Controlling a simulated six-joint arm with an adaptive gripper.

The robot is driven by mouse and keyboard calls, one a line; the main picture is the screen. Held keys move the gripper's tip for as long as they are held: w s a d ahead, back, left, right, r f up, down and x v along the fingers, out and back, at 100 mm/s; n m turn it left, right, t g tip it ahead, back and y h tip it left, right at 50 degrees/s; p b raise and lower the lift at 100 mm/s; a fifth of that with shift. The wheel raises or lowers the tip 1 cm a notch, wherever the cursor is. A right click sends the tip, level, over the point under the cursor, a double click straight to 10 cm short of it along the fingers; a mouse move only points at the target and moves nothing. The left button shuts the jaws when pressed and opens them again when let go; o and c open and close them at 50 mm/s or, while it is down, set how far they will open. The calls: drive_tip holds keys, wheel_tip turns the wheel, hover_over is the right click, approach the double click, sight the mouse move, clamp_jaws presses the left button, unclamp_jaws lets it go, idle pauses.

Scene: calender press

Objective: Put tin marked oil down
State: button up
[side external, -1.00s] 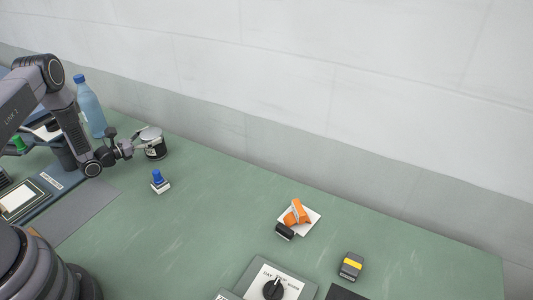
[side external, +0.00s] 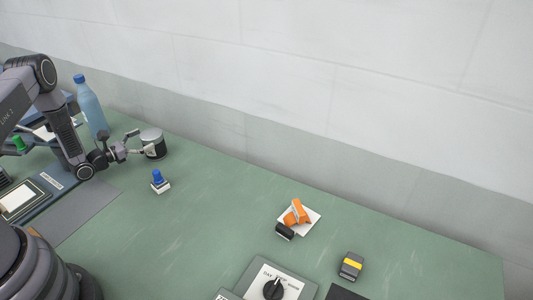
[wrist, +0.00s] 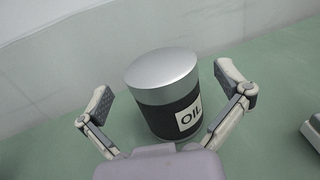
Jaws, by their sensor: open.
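The tin marked oil (side external: 153,145) stands upright on the green bench near the wall, at the left in the side view. In the wrist view the tin (wrist: 165,92) has a plain silver lid, a dark band and a white label reading OIL. My gripper (side external: 140,142) is just left of the tin in the side view. In the wrist view my gripper (wrist: 165,95) is open, one finger on each side of the tin, with gaps showing between the fingers and the tin.
A blue bottle (side external: 90,107) stands left of the tin, behind my arm. A blue-handled stamp (side external: 159,181) stands in front of it. An orange item (side external: 297,212) on a white square, a yellow-and-black block (side external: 351,266) and a dial panel (side external: 272,287) lie further right.

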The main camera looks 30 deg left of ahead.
drive_tip(key=v, duration=0.9)
drive_tip(key=shift+s+a, duration=0.1)
drive_tip(key=shift+s, duration=0.1)
drive_tip(key=s+d+r+m+g+h, duration=0.1)
drive_tip(key=d+r+m+g+h, duration=0.3)
drive_tip(key=d+r+m+g, duration=0.5)
drive_tip(key=s+d+r+m+g+h, duration=0.1)
drive_tip(key=d+r+m+g+h, duration=0.3)
drive_tip(key=d+r+m, duration=0.8)
drive_tip(key=s+d+r+m+g+y, duration=0.45)
drive_tip(key=s+r+y, duration=0.25)
drive_tip(key=s+r, duration=0.4)
drive_tip(key=s+a+r+m+t+y, duration=0.3)
drive_tip(key=s+m+t+y, duration=0.2)
drive_tip(key=s, duration=0.4)
drive_tip(key=shift+r+m+t+y, duration=0.35)
drive_tip(key=shift+m+y, duration=0.15)
drive_tip(key=shift+m, duration=0.65)
